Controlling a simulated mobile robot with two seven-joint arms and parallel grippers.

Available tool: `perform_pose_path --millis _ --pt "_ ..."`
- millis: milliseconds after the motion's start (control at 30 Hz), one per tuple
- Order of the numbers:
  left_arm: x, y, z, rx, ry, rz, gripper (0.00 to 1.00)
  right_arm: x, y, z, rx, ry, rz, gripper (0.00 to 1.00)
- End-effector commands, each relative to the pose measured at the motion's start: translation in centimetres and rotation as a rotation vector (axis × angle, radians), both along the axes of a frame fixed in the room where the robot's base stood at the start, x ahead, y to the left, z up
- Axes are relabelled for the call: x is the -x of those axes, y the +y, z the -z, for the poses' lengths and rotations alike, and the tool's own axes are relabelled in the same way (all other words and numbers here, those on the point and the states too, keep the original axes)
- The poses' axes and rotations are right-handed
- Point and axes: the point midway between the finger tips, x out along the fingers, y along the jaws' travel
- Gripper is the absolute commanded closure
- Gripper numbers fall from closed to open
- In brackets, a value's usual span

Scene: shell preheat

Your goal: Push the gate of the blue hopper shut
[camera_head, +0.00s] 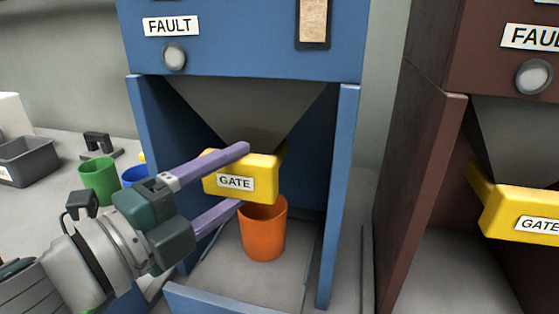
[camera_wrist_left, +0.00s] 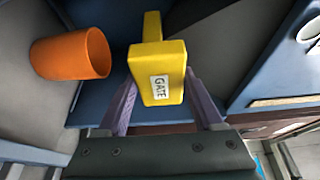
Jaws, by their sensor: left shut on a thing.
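The blue hopper (camera_head: 240,40) stands in the middle of the head view, with a grey funnel under its body. Its yellow gate (camera_head: 262,187), labelled GATE, is at the funnel's lower end; it also shows in the left wrist view (camera_wrist_left: 172,88). My left gripper (camera_head: 245,175) has its purple fingers on either side of the gate and is shut on it. An orange cup (camera_head: 264,232) stands upright below the gate on the hopper's floor. It also shows in the left wrist view (camera_wrist_left: 70,55). My right gripper is not in view.
A dark red hopper (camera_head: 425,130) with its own yellow gate (camera_head: 520,210) stands to the right. A green cup (camera_head: 100,180), a blue cup (camera_head: 135,174) and a grey bin (camera_head: 28,153) are on the left. The blue hopper's side panels flank the gate.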

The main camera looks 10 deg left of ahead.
Motion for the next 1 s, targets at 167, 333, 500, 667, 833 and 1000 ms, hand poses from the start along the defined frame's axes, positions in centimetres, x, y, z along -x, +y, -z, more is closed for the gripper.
perform_pose_path --millis 167,333,500,667,833,1000 --pt "-0.2 0.3 0.2 -0.004 0.006 -0.013 1.0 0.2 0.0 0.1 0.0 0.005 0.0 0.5" --pt "-0.2 0.3 0.2 -0.004 0.006 -0.013 0.16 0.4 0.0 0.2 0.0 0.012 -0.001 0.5" --pt "-0.2 0.3 0.2 -0.003 0.004 -0.01 0.01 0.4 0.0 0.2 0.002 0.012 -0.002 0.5" --pt "-0.2 0.3 0.1 -0.003 0.003 -0.009 0.01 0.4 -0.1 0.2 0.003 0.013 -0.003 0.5" --pt "0.6 0.6 0.2 -0.003 0.005 -0.009 0.01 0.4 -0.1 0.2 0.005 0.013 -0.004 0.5" --pt "3.1 1.7 0.3 -0.002 0.008 -0.01 0.01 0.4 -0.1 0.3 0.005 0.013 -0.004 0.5"
